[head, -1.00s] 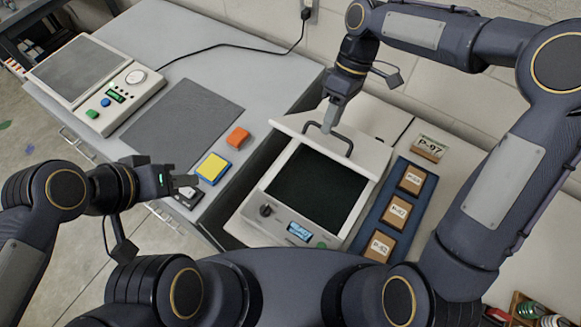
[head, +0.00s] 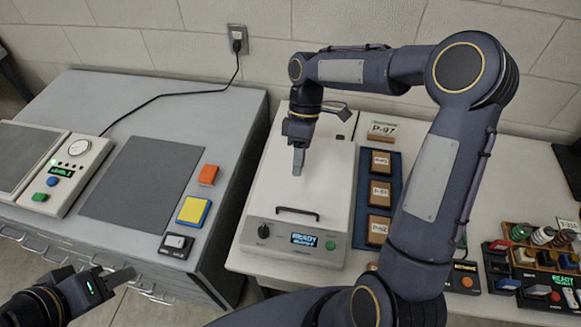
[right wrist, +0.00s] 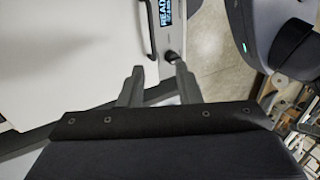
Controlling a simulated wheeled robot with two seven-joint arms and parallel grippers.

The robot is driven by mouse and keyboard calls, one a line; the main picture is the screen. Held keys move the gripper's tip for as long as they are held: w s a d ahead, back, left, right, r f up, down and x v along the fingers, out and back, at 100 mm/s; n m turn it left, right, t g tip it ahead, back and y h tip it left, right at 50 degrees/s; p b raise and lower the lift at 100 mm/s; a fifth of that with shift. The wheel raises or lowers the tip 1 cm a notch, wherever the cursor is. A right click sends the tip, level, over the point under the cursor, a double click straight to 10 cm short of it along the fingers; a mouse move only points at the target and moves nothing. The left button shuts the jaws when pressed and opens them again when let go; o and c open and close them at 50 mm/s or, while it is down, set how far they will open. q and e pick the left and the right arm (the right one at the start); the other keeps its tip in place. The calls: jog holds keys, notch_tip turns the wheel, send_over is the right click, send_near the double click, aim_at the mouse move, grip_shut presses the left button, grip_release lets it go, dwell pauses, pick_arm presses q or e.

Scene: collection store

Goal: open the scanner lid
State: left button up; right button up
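The scanner (head: 262,212) stands on the light bench with its pale lid (head: 326,180) lying flat, covering the glass. The dark lid handle (head: 297,212) runs along the lid's front edge, just behind the panel with a knob, a green button and a lit READY display (head: 305,240). My right gripper (head: 299,162) points down over the lid, behind the handle and apart from it. In the right wrist view its fingers (right wrist: 158,85) are spread and empty, with the handle (right wrist: 148,35) beyond them. My left gripper (head: 122,277) is at lower left, away from the scanner; its finger gap is unclear.
A blue tray of labelled blocks (head: 381,228) lies right of the scanner, with a P-97 card (head: 382,131) behind. The grey cabinet (head: 222,115) at left holds a dark mat, yellow and orange blocks and another device (head: 75,168). Coloured items crowd the far right.

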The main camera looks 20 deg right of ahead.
dwell(0.5)
jog(key=s+r+m+t, duration=0.2)
jog(key=s+m+t, duration=0.1)
jog(key=s, duration=0.3)
jog(key=s+d+r+m+t, duration=0.1)
jog(key=s+r+m+t, duration=0.2)
jog(key=s+m, duration=0.3)
jog(key=s+d+r+m+t+y, duration=0.1)
jog(key=s+r+m+t, duration=0.1)
jog(key=s+m+t, duration=0.2)
jog(key=s, duration=0.2)
jog(key=shift+s+r+m, duration=0.3)
jog(key=shift+d, duration=0.1)
